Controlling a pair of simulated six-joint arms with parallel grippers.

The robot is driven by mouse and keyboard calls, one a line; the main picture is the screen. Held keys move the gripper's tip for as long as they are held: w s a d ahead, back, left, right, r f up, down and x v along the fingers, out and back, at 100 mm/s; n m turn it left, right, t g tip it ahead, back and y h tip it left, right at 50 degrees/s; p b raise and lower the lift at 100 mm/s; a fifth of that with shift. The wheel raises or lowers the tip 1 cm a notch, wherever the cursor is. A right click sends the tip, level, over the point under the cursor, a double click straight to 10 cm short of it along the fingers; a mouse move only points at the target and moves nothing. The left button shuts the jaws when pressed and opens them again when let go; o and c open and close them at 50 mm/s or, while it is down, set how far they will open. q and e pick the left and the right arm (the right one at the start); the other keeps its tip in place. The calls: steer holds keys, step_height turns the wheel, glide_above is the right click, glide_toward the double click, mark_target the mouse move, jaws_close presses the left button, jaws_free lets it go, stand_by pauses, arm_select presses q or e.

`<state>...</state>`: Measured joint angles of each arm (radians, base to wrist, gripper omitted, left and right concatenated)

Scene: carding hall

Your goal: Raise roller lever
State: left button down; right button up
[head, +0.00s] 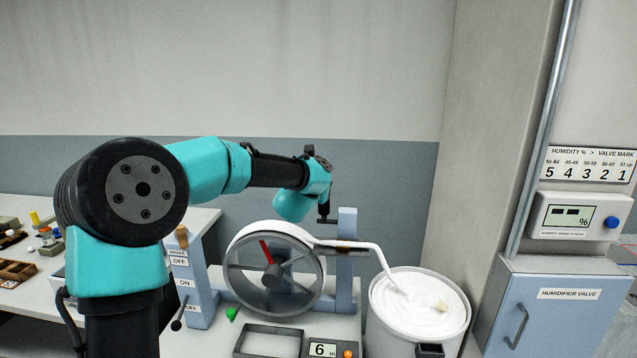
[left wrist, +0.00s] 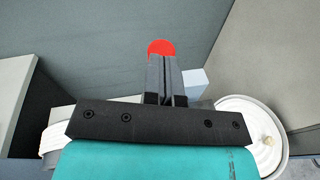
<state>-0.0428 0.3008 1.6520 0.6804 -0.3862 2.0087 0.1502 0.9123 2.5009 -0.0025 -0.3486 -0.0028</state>
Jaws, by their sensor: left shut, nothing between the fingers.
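My left gripper (head: 324,218) reaches over the carding machine near the top of a blue-grey post (head: 347,225). In the left wrist view the fingers (left wrist: 166,78) are shut together with nothing between them. A round red knob (left wrist: 160,47) shows just beyond the fingertips, partly covered by them. I cannot tell whether they touch it, or whether it belongs to the roller lever. No such knob shows clearly in the head view. The drum (head: 235,255), with a red pointer (head: 265,250), stands left of the post. My right gripper is not in view.
A can of white fibre (head: 460,310) stands right of the machine. A blue-grey panel (head: 200,295) with ON and OFF labels and a dark lever (head: 177,320) stands at left. A humidifier cabinet (head: 550,325) is at right. A display (head: 322,349) reads 6.

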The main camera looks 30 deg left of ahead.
arm_select(q)
steer(key=s+d+r, duration=0.1)
steer(key=s+r, duration=0.4)
steer(key=s, duration=0.6)
steer(key=shift+s+d, duration=0.15)
steer(key=shift+r, duration=0.1)
steer(key=d+f+m+g+h, duration=0.15)
steer(key=f+m, duration=0.45)
steer(key=f, duration=0.7)
steer(key=d+f+m+g+h, duration=0.1)
steer(key=d+f+m+g, duration=0.15)
steer(key=f+m, duration=0.8)
steer(key=s+d+f+m+g+h, duration=0.1)
steer(key=s+d+f+m+g, duration=0.15)
steer(key=f, duration=0.85)
steer(key=s+d+f+m+g+h, duration=0.1)
steer(key=s+f+m+g, duration=0.25)
steer(key=f, duration=0.65)
steer(key=s+d+f+m+g+h, duration=0.1)
steer(key=s+d+f+m+g, duration=0.1)
steer(key=s+f+m, duration=0.3)
steer(key=s+d+f+m+g+h, duration=0.1)
steer(key=s+d+f+m+g, duration=0.2)
steer(key=s+f+m, duration=0.3)
steer(key=s+f, duration=0.5)
steer(key=s, duration=0.3)
steer(key=shift+s, duration=0.15)
